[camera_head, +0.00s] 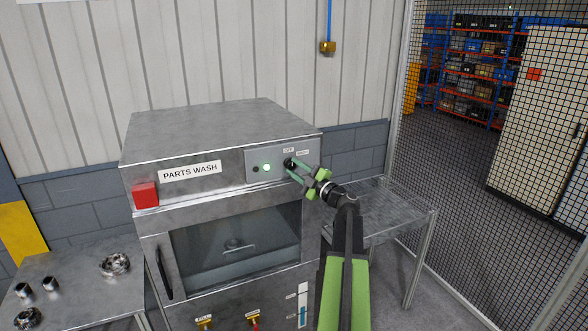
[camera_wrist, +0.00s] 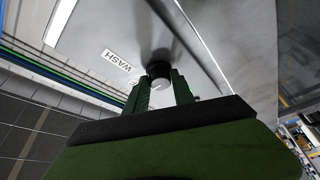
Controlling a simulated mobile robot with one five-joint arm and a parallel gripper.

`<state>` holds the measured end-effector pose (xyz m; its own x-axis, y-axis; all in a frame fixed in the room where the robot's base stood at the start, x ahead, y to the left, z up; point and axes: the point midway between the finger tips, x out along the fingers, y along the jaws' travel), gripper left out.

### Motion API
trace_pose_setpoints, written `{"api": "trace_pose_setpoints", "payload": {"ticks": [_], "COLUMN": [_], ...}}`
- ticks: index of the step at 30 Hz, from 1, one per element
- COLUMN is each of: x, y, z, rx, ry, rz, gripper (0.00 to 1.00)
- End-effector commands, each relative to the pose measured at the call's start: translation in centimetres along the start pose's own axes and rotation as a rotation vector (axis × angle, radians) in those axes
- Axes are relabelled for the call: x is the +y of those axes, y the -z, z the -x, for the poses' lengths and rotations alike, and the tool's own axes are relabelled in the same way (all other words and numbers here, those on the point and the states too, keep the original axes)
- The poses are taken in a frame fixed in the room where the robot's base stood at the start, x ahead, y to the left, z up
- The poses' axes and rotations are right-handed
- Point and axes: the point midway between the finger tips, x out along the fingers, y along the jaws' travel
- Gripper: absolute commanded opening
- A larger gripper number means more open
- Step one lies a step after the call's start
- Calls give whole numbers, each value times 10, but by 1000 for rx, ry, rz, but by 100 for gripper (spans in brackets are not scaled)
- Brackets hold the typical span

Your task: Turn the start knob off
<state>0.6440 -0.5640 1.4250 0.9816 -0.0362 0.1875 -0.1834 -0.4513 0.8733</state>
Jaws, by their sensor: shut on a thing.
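The start knob (camera_wrist: 158,72) is a small dark knob with a pale front on the parts washer's control panel. In the wrist view it sits between my gripper's two green fingers, which are shut on it. A "WASH" label shows beside it. In the head view the knob (camera_head: 289,163) is at the panel's right side, partly covered by my gripper (camera_head: 296,170). "OFF" and "WASH" labels are above it. A round light (camera_head: 267,168) on the panel glows pale green. The exact angle of the knob's pointer is hard to tell.
The steel parts washer (camera_head: 222,135) has a red button (camera_head: 145,196) at its left and a windowed door below. A table with metal parts (camera_head: 70,290) stands at left, a wire-topped table (camera_head: 390,215) at right. A mesh fence (camera_head: 480,190) closes the right side.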

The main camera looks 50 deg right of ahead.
Motion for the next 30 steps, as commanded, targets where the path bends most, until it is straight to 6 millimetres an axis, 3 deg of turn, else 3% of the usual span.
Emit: {"api": "trace_pose_setpoints", "payload": {"ticks": [9, 10, 15, 25, 30], "x": [2, 2, 1, 0, -2], "y": [-1, -1, -1, -1, 0], "z": [0, 0, 0, 4, 35], "rx": [-2, -2, -2, -2, -5], "ry": [-4, -4, -3, -2, -3], "rz": [-1, -1, -1, 0, 1], "gripper": [0, 31, 51, 51, 51]}}
